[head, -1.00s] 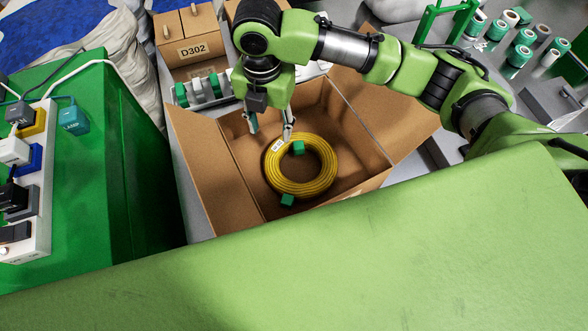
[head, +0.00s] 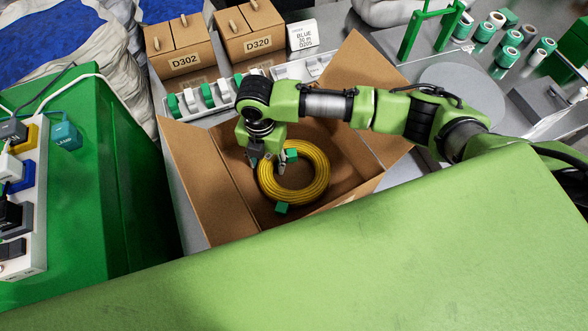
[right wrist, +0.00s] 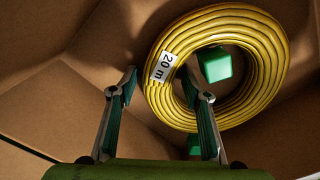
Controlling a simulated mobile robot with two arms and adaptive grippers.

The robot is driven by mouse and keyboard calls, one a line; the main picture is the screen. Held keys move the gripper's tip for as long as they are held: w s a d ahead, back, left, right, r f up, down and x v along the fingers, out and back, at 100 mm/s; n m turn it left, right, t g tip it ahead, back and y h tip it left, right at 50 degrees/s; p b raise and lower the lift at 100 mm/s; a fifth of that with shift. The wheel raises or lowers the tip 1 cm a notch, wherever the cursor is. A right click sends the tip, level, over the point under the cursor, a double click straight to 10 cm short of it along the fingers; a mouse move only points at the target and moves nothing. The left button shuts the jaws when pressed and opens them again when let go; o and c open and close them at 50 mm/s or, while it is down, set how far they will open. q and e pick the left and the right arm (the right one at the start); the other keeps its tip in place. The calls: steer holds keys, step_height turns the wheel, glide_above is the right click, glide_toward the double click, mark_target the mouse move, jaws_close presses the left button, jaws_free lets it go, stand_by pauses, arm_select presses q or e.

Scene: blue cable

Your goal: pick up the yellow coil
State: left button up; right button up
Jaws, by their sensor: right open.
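The yellow coil (head: 318,183) lies flat in the open cardboard box (head: 213,195), with green ties on it. In the right wrist view the coil (right wrist: 272,62) carries a white "20 m" label. My right gripper (head: 267,166) is open, low in the box at the coil's left rim. In the right wrist view the right gripper (right wrist: 157,82) has one finger overlapping the coil's inner side and the other outside its left edge. I cannot tell whether they touch the coil. My left gripper is out of view.
Closed boxes D302 (head: 182,49) and D320 (head: 249,32) stand behind the open box, with a white tray (head: 290,72) before them. A green case (head: 90,180) with a power strip (head: 38,222) is at left. Several spools (head: 484,31) stand at back right.

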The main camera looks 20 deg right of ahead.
steer(key=shift+f, duration=0.1)
steer(key=shift+c, duration=0.4)
jaws_close()
